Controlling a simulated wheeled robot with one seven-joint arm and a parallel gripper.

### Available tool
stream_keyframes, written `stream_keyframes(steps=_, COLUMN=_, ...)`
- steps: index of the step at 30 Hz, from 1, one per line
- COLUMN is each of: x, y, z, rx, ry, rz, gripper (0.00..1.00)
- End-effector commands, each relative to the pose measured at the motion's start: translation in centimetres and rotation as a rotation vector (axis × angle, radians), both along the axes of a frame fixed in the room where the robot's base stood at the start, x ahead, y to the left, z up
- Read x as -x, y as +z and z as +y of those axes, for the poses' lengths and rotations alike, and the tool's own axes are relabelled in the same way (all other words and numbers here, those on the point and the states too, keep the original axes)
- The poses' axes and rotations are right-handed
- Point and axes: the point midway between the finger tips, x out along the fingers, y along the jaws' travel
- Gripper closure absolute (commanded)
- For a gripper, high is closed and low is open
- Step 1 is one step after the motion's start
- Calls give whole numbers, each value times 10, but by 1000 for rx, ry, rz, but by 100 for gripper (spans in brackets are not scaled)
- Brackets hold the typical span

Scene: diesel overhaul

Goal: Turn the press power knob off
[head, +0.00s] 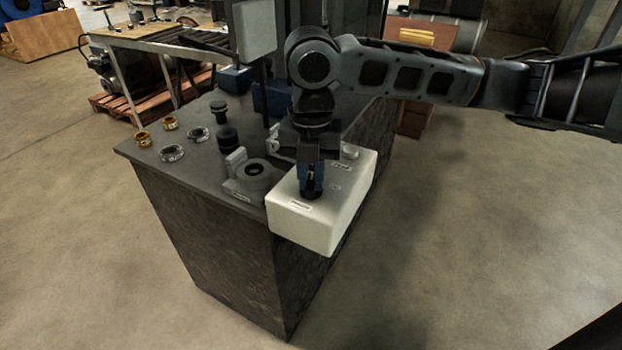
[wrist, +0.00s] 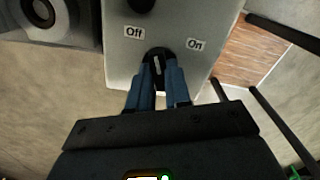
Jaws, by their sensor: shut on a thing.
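The press power knob (wrist: 157,58) is a black round knob with a light pointer line, on the white control box (head: 343,208). In the wrist view the box carries an "Off" label (wrist: 134,32) on the left and an "On" label (wrist: 195,45) on the right. The pointer line stands roughly upright in the picture, tilted slightly left. My gripper (wrist: 159,73) has its blue fingers shut on the knob, one on each side. In the head view my gripper (head: 312,192) comes down from above onto the box top and mostly hides the knob.
A second black knob (wrist: 141,4) shows at the wrist view's top edge. Left of the box on the dark bench (head: 178,170) stand a grey fixture with a round bore (head: 254,176), black cylinders (head: 227,138) and several gold and silver rings (head: 171,153). Open floor lies to the right.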

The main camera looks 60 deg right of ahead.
Motion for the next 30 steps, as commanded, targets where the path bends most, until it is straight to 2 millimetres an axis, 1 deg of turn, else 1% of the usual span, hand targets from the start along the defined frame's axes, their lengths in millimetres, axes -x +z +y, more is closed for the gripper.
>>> stream_keyframes(steps=6, x=0, y=-1, z=-1, rx=2, ry=178, rz=-2, gripper=100)
stream_keyframes(steps=15, x=0, y=0, z=0, rx=1, ry=349, rz=-2, gripper=100)
stream_keyframes(steps=22, x=-1, y=0, z=-1, rx=1, ry=407, rz=-2, gripper=100)
stream_keyframes(steps=30, x=-1, y=1, z=-1, rx=2, ry=421, rz=-2, gripper=100)
